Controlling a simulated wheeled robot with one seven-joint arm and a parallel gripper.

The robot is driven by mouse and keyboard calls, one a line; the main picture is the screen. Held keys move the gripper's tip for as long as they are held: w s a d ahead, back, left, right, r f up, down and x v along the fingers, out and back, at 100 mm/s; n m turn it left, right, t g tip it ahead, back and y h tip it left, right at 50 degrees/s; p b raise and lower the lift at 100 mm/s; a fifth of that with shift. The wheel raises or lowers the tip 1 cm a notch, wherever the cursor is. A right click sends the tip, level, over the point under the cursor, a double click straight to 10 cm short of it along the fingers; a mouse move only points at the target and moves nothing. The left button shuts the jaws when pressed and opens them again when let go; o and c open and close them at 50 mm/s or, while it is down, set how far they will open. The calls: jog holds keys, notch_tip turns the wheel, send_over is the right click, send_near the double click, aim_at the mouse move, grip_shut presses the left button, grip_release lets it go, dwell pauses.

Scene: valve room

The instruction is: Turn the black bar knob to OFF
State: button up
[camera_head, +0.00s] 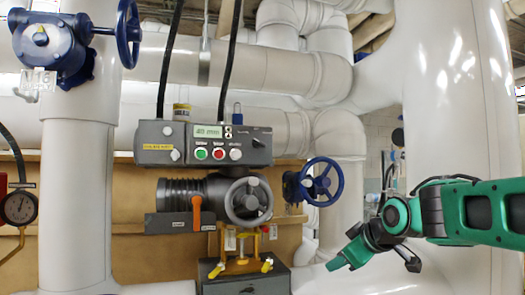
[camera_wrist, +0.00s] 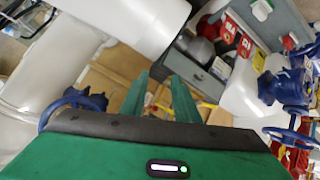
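A grey control box (camera_head: 205,144) is fixed in the middle of the head view. A small dark knob (camera_head: 259,143) sits at its right end, its bar slanting; I cannot read its marks. Another dark knob or handle (camera_head: 247,291) shows on the grey box at the bottom edge, partly cut off. I cannot tell for certain which is the named bar knob. My gripper (camera_head: 338,262) is low at the right, well apart from both, pointing down-left. In the wrist view my gripper (camera_wrist: 159,78) has its two green fingers apart, with nothing between them. Neither knob is clear there.
A blue handwheel (camera_head: 322,181) juts out between the control box and my arm. A grey handwheel (camera_head: 248,201) and an orange lever (camera_head: 196,210) sit below the box. A yellow fitting (camera_head: 240,262) stands on the lower box. Large white pipes (camera_head: 460,90) flank the right side.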

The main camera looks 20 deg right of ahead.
jog(key=w+a+r+n+t+y, duration=0.1)
jog(key=w+a+r+n+t, duration=0.2)
jog(key=r, duration=0.4)
jog(key=w+a+r+n+t+y, duration=0.2)
jog(key=w+a+r, duration=0.15)
jog(key=r, duration=0.45)
jog(key=n+t+y, duration=0.3)
jog(key=n+y, duration=0.1)
jog(key=n, duration=0.2)
send_near(262, 144)
jog(key=x, duration=0.9)
jog(key=shift+a+r, duration=0.1)
jog(key=shift+c, duration=0.3)
grip_shut()
